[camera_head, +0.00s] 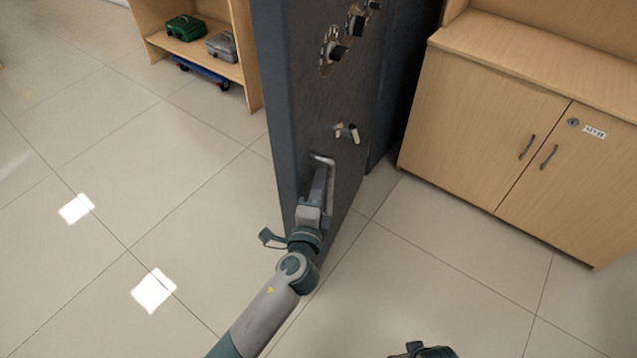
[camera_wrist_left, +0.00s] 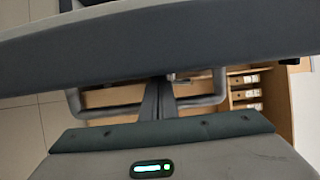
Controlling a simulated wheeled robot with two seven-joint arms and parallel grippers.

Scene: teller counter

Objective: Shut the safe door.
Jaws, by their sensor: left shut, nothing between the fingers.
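The safe door (camera_head: 290,90) is a thick dark grey slab standing upright in the middle of the head view, with its narrow edge and one face showing. That face has round dials and a pale metal bar handle (camera_head: 331,172). My left gripper (camera_head: 320,181) is shut and empty, with its fingers at the handle. In the left wrist view, the shut fingers (camera_wrist_left: 157,98) overlap the middle of the handle (camera_wrist_left: 95,112), beneath the dark slab (camera_wrist_left: 160,45). I cannot tell whether they touch it. My right gripper's fingers do not show.
A wooden cabinet (camera_head: 485,130) stands to the right of the door. A wooden shelf (camera_head: 235,68) with a green case (camera_head: 186,27) and a grey case (camera_head: 222,46) stands behind it at left. The tiled floor (camera_head: 130,190) left of the door is clear.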

